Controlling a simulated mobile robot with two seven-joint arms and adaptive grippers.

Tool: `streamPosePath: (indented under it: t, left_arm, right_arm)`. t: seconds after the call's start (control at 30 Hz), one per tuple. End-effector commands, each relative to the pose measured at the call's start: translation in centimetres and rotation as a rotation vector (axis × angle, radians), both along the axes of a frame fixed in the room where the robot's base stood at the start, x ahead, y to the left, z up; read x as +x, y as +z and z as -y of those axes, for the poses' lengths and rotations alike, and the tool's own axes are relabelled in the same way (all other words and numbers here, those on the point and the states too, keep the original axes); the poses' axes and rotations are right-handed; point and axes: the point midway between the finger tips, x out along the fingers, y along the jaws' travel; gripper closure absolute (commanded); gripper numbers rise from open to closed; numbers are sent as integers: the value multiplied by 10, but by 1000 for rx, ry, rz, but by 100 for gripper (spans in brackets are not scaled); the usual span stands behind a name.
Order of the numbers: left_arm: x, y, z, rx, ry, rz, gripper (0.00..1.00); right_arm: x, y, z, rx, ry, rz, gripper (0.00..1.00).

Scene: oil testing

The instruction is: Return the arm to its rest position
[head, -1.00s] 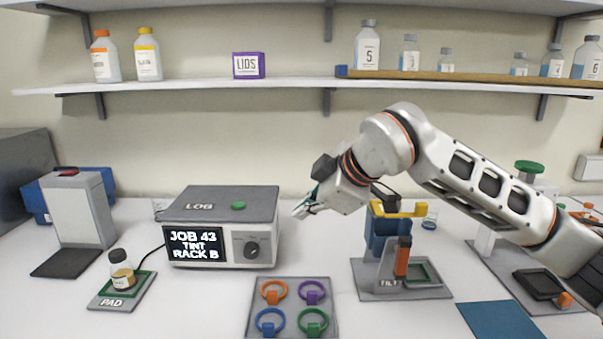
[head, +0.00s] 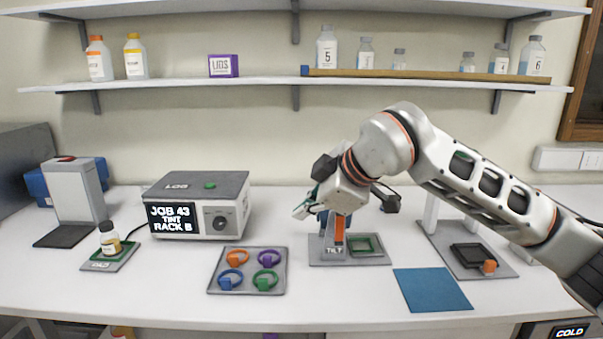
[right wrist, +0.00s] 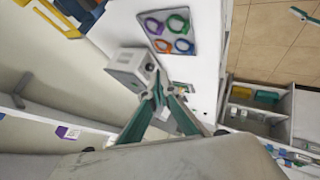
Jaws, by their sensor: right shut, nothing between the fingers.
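My right arm (head: 470,180) reaches in from the right in the head view, bent at the elbow and raised above the bench. My right gripper (head: 301,211) is shut and empty, pointing left and down in front of the tilt stand (head: 328,251), which it partly hides. In the right wrist view its teal fingers (right wrist: 158,88) meet at the tips, with nothing between them. My left gripper does not show in the head view.
The log box (head: 195,205), ring tray (head: 215,283), pad with a bottle (head: 110,240) and blue mat (head: 432,289) lie on the bench (head: 340,300). A black-tray stand (head: 505,269) is at the right. Shelves (head: 260,82) hold bottles behind. The front edge is clear.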

Motion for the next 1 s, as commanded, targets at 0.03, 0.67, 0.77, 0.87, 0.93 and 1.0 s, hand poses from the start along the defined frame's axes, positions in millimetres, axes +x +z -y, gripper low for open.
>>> streamPosePath:
  t: [0.03,0.67,0.77,0.87,0.93,1.0]
  left_arm:
    - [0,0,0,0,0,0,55]
    - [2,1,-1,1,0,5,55]
    - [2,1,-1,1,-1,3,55]
    - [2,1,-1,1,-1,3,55]
    - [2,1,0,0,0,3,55]
    - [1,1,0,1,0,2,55]
  right_arm:
    - [0,0,0,0,0,0,100]
    - [-131,-74,-109,530,683,-35,100]
    - [-146,-68,-113,710,717,22,100]
    - [-150,-62,-109,883,691,92,100]
    - [-147,-60,-100,994,639,146,100]
    - [-139,-63,-87,1087,559,200,100]
